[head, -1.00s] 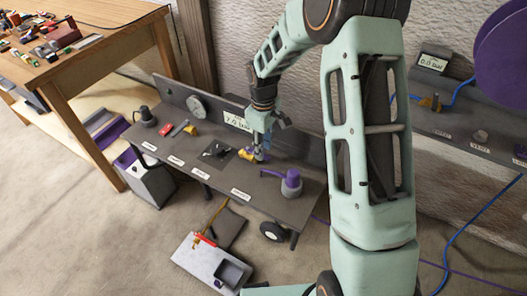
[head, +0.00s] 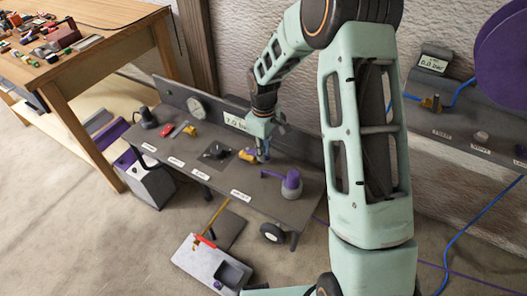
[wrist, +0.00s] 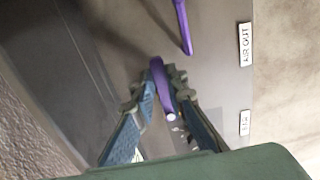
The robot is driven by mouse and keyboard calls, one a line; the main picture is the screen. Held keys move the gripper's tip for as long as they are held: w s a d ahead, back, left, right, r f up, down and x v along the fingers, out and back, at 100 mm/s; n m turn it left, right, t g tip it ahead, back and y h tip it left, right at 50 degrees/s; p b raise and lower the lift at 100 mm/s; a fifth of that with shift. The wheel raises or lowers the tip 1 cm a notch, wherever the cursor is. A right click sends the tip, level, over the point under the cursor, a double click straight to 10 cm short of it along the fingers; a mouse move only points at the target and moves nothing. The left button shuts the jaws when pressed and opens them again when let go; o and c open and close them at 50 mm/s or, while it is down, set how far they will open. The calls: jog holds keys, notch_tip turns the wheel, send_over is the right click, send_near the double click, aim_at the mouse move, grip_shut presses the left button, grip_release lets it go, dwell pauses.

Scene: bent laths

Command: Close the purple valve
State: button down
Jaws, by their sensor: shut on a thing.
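The purple valve's lever (wrist: 160,85) stands between my fingertips in the wrist view, and my gripper (wrist: 162,92) is shut on it. In the head view my gripper (head: 263,158) reaches down to the bench panel beside a yellow valve body (head: 248,155). Only a little purple of the lever shows there, and my fingers hide much of the valve. The exact angle of the lever to its pipe cannot be told.
A purple fitting (head: 291,184) with a thin purple rod stands right of the gripper; the rod also shows in the wrist view (wrist: 182,25). A black knob (head: 216,150), a red valve handle (head: 169,130) and a yellow valve (head: 190,130) stand to the left. A gauge (head: 197,107) is behind.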

dwell(0.3)
jog(key=m, duration=0.1)
jog(key=s+a+m, duration=0.1)
jog(key=m, duration=0.1)
jog(key=m+b, duration=0.1)
jog(key=shift+s+a, duration=0.35)
jog(key=a+m, duration=0.1)
jog(key=m, duration=0.1)
jog(key=s+a+m, duration=0.1)
jog(key=m, duration=0.2)
jog(key=shift+a, duration=0.1)
jog(key=a+m, duration=0.1)
jog(key=m, duration=0.1)
jog(key=a+m, duration=0.1)
jog(key=m, duration=0.1)
jog(key=shift+a+r, duration=0.1)
jog(key=shift+a, duration=0.1)
jog(key=shift+w+a+m+p, duration=0.25)
jog(key=shift+a+m, duration=0.3)
jog(key=shift+m, duration=0.7)
jog(key=shift+w+a+m+p, duration=0.15)
jog(key=shift+w+a+m, duration=0.25)
jog(key=shift+m, duration=0.85)
jog(key=shift+s+a, duration=0.1)
jog(key=shift+a, duration=0.05)
jog(key=c, duration=1.9)
grip_release()
jog(key=shift+c, duration=0.2)
